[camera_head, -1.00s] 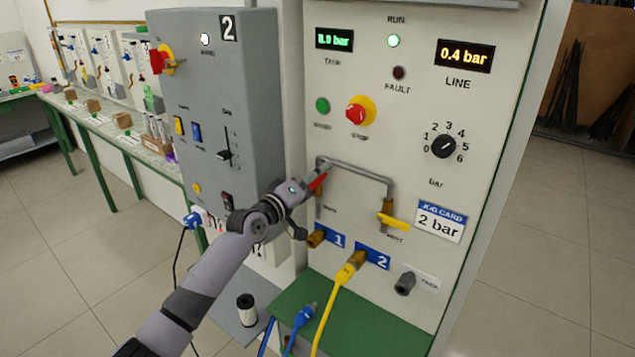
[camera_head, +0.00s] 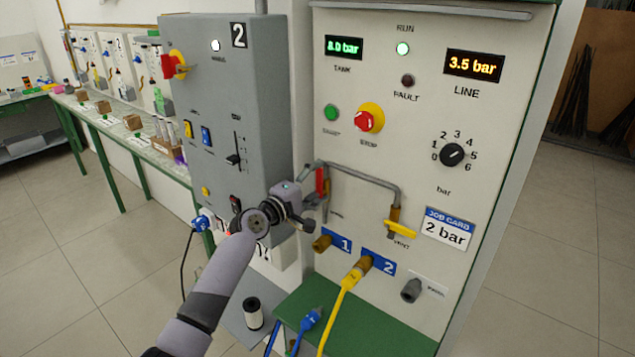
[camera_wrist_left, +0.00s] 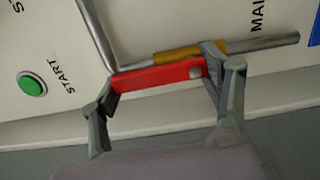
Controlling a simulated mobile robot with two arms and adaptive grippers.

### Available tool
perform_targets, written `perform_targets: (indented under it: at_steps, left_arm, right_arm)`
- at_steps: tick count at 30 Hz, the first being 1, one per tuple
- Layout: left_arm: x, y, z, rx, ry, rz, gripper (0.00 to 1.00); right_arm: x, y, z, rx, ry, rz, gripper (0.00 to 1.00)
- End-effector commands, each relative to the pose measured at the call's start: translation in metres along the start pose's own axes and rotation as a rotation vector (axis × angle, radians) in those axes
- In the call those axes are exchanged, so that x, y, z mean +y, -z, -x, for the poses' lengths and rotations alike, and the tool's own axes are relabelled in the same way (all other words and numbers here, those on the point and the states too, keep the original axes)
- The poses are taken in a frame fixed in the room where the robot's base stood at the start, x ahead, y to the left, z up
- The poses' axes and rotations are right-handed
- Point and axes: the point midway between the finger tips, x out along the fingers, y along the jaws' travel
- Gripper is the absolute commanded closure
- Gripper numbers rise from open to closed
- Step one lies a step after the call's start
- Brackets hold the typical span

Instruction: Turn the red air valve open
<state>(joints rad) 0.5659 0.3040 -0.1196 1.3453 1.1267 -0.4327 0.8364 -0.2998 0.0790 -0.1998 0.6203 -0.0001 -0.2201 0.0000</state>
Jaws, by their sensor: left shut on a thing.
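The red air valve handle (camera_head: 321,181) is on the left vertical leg of the grey pipe (camera_head: 362,174) on the white panel. In the head view it stands upright along the pipe. In the left wrist view the red handle (camera_wrist_left: 152,75) lies nearly in line with the pipe and its brass valve body (camera_wrist_left: 175,54). My left gripper (camera_head: 312,183) is shut on the handle. In the left wrist view the fingers of my left gripper (camera_wrist_left: 158,80) are at its two ends. The line display (camera_head: 473,66) reads 3.5 bar. My right gripper is not in view.
A yellow vent valve handle (camera_head: 400,229) sits on the pipe's right leg. Below are brass port 1 (camera_head: 322,243) and port 2 with a yellow hose (camera_head: 350,280). The grey control box (camera_head: 215,120) stands close to my left arm. A job card (camera_head: 448,229) reads 2 bar.

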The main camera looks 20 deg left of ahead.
Motion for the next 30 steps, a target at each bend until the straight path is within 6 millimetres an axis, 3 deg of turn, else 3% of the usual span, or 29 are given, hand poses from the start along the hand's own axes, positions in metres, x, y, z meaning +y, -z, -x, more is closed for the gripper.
perform_targets:
  at_steps: [12,13,22,30]
  left_arm:
    - [0.0001,0.0008,0.0,0.001,-0.001,0.013,0.8]
    - [0.0002,0.0007,0.0,0.001,-0.001,0.013,0.28]
    - [0.0,0.0005,0.0,0.0,0.0,0.01,0.08]
    - [-0.0001,0.0005,0.0001,0.0,0.0,0.009,0.08]
  right_arm:
    - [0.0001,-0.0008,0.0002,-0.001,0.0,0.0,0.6]
    - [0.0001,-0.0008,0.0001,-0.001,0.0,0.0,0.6]
    - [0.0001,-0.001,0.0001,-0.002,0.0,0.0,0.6]
    - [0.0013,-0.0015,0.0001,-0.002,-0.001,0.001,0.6]
